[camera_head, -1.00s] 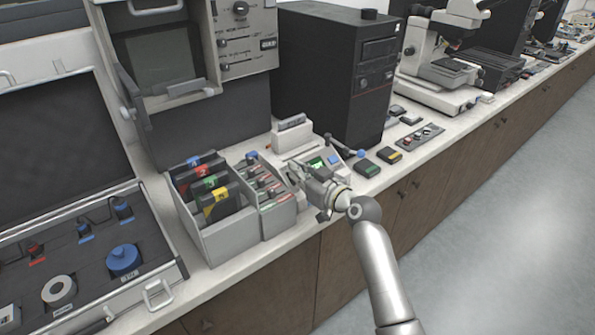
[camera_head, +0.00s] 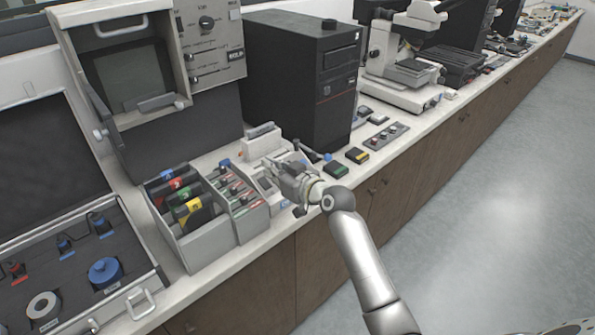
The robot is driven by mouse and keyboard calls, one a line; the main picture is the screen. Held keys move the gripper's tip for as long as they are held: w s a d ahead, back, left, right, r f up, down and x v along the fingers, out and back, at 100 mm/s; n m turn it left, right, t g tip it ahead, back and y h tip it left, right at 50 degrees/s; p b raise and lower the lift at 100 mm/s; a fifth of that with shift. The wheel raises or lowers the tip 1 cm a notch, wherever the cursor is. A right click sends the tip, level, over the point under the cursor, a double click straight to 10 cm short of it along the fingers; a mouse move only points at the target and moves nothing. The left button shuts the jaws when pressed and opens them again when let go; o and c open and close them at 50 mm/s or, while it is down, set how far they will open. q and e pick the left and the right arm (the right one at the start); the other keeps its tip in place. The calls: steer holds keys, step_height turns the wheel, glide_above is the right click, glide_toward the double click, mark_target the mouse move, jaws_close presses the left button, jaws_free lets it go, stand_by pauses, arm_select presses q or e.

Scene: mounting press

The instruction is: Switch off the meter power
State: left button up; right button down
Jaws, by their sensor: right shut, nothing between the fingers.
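The meter appears to be the small pale device (camera_head: 263,185) on the bench, between the grey tray of coloured probes and the black tower. My right gripper covers most of it, so its display and any power switch are hidden. My right gripper (camera_head: 273,170) is shut and empty, over the device and pointing away from me to the left. I cannot tell whether its fingertips touch the device. My left gripper is out of view.
A grey divided tray (camera_head: 205,248) stands left of the gripper. A black tower (camera_head: 283,85) rises behind. A lever with a blue ball (camera_head: 328,157) and small green (camera_head: 335,170) and yellow (camera_head: 357,155) topped boxes lie to the right. An open case (camera_head: 140,280) is at left.

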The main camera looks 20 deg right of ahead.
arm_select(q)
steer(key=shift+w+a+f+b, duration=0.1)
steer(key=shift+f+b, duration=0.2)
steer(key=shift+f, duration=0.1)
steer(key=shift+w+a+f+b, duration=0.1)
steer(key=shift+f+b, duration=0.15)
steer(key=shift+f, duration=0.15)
arm_select(e)
steer(key=r+v, duration=0.1)
steer(key=v, duration=0.7)
steer(key=shift+s+r, duration=0.2)
steer(key=shift+r, duration=0.05)
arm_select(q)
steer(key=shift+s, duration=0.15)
arm_select(e)
steer(key=shift+d, duration=0.1)
